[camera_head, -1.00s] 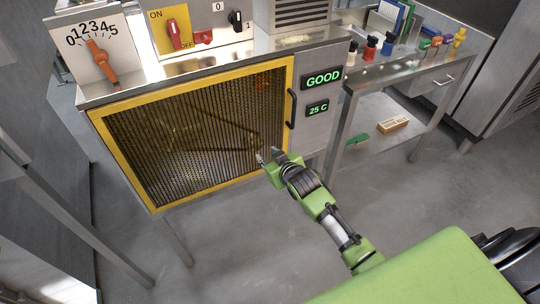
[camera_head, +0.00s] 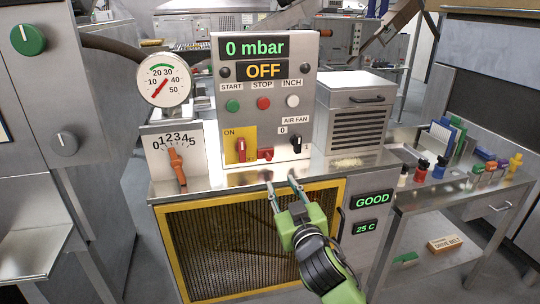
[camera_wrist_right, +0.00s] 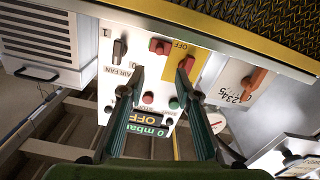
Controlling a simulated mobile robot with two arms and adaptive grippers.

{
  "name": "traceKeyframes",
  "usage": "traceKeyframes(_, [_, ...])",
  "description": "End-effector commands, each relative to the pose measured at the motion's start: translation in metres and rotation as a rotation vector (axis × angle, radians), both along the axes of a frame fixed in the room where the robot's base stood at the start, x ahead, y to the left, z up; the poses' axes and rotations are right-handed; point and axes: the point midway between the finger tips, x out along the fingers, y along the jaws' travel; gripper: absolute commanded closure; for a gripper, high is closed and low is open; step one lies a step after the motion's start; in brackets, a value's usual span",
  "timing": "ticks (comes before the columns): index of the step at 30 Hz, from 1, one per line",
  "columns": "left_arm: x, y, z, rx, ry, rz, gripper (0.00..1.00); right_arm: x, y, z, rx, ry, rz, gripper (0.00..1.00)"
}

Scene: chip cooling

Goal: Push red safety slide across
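The red safety slide (camera_head: 265,154) is a small red block low on the control panel, just right of the yellow ON plate (camera_head: 233,133) with its red rotary switch (camera_head: 241,149). My right gripper (camera_head: 280,181) is open and empty, in front of the cabinet top edge. Its fingertips appear below the slide, with no contact visible. In the right wrist view, which is inverted, the slide (camera_wrist_right: 159,46) shows between and beyond the two spread fingers (camera_wrist_right: 160,78). The rotary switch (camera_wrist_right: 187,63) lies to its right there. My left gripper is not in view.
The panel has a black AIR FAN knob (camera_head: 296,144) right of the slide, and START, STOP and INCH buttons above. Displays read 0 mbar and OFF. An orange lever (camera_head: 176,165) stands left. A yellow-framed mesh door (camera_head: 340,205) is below, and a vented box (camera_head: 354,115) stands right.

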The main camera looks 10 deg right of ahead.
Motion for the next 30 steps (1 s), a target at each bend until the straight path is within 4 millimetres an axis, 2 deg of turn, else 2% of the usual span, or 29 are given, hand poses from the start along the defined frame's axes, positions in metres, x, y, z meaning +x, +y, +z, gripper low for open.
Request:
traceKeyframes(5, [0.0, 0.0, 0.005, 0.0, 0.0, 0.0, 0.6, 0.012, 0.002, 0.005, 0.001, -0.007, -0.001, 0.7])
traceKeyframes(21, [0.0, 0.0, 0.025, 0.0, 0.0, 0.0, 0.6, 0.093, 0.006, 0.005, 0.0, -0.006, -0.001, 0.7])
traceKeyframes(30, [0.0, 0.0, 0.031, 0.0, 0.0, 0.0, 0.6, 0.127, 0.008, 0.004, 0.0, -0.006, -0.001, 0.7])
